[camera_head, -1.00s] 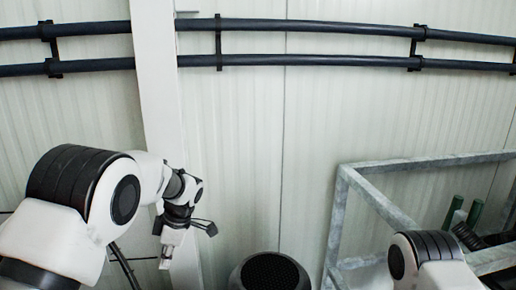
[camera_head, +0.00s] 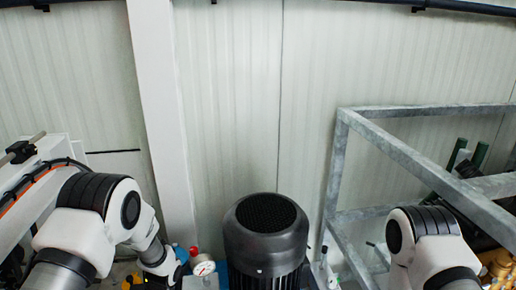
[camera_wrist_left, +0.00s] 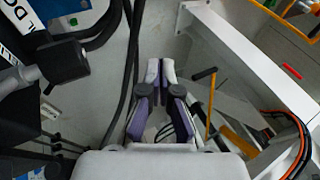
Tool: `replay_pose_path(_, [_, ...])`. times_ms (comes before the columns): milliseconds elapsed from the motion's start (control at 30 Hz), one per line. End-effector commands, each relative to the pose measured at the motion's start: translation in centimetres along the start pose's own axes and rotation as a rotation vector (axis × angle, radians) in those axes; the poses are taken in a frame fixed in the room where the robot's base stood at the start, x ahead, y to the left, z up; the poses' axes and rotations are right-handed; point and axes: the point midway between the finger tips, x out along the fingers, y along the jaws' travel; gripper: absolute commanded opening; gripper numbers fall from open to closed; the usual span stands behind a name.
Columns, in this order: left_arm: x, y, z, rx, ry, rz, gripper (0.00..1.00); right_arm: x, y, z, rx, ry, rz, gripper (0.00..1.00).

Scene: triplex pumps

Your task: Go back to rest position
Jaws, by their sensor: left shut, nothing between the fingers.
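My left gripper (camera_wrist_left: 161,72) shows in the left wrist view with its two fingertips together and nothing between them. It points over the grey floor, apart from the things around it. In the head view only my left arm shows, at the lower left, bent downward; its gripper is out of sight. My right arm shows at the lower right, and its gripper is out of the picture.
A grey metal frame (camera_head: 340,165) stands at the right. In the wrist view, black hoses (camera_wrist_left: 128,75) run left of the gripper and a yellow handle (camera_wrist_left: 211,105) stands right.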

Motion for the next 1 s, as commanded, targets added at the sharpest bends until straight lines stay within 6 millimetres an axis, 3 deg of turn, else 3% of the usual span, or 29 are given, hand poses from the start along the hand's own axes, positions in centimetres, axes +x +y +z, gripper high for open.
replay_pose_path(33, [6.1, -0.6, 1.0, 0.067, -0.026, -0.036, 0.0, 3.0, 0.0, 0.0, 0.0, 0.0, 0.0, 1.0])
replay_pose_path(200, [20.2, -6.3, 3.6, 0.42, -0.153, -0.035, 0.0, 7.7, 0.1, 0.0, 0.0, 0.0, 0.0, 1.0])
replay_pose_path(267, [24.1, -9.0, 4.3, 0.595, -0.193, 0.018, 0.0, 9.1, 0.1, 0.0, 0.0, -0.001, 0.0, 1.0])
replay_pose_path(333, [25.9, -11.3, 4.6, 0.79, -0.203, 0.112, 0.0, 9.5, 0.1, 0.0, 0.0, -0.001, 0.0, 1.0])
replay_pose_path(433, [25.7, -13.0, 4.4, 1.027, -0.158, 0.256, 0.0, 9.1, 0.1, 0.0, 0.0, 0.0, 0.0, 1.0])
replay_pose_path(533, [24.9, -13.1, 4.2, 1.236, -0.065, 0.388, 0.0, 8.9, 0.1, 0.0, 0.0, 0.001, 0.0, 1.0])
replay_pose_path(733, [23.1, -9.5, 4.1, 1.601, 0.195, 0.594, 0.0, 8.9, 0.1, 0.0, 0.0, 0.0, 0.0, 1.0])
replay_pose_path(800, [20.0, -11.2, 3.2, 1.606, 0.192, 0.59, 0.0, 5.3, 0.0, 0.1, 0.0, -0.002, 0.0, 1.0])
replay_pose_path(1000, [14.7, -14.1, 1.6, 1.604, 0.19, 0.589, 0.0, -1.1, 0.0, 0.0, 0.0, 0.0, 0.0, 1.0])
